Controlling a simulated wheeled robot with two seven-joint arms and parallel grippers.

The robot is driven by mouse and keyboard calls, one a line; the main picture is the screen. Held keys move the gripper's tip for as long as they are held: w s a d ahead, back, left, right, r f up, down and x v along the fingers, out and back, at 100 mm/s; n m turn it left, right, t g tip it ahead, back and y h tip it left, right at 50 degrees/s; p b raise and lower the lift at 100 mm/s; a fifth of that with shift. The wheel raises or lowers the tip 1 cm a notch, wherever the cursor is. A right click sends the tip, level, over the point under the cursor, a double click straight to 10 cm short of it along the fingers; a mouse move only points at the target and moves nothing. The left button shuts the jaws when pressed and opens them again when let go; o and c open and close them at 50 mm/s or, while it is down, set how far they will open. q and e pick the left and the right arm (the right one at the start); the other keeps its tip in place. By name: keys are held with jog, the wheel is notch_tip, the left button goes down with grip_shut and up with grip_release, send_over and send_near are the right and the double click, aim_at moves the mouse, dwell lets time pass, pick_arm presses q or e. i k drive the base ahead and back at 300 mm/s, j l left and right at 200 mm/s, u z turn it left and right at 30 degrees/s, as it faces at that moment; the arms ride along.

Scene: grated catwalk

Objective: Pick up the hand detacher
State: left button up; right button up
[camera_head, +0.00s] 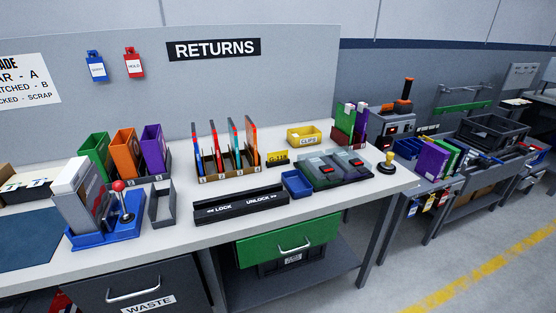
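Nothing in view is labelled as a hand detacher, and I cannot tell for sure which object it is. A small tool with a yellow knob and dark round base (388,163) stands upright at the right end of the white-topped returns bench (230,232). A long black bar marked LOCK and UNLOCK (240,206) lies along the bench's front edge. A blue-based device with a red-ball lever (106,231) stands at the left, with a grey and white case in it. Neither of my grippers is in view.
Green, orange and purple cases (124,154) and a rack of upright cases (226,160) stand behind. A green drawer (287,243) is below.

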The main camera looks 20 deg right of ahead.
aim_at(387, 165)
jog(key=i+l+z, duration=0.1)
jog(key=z, duration=0.25)
jog(key=i+l+z, duration=0.1)
jog(key=z, duration=0.2)
jog(key=i+l+z, duration=0.1)
jog(key=z, duration=0.25)
jog(key=l, duration=0.1)
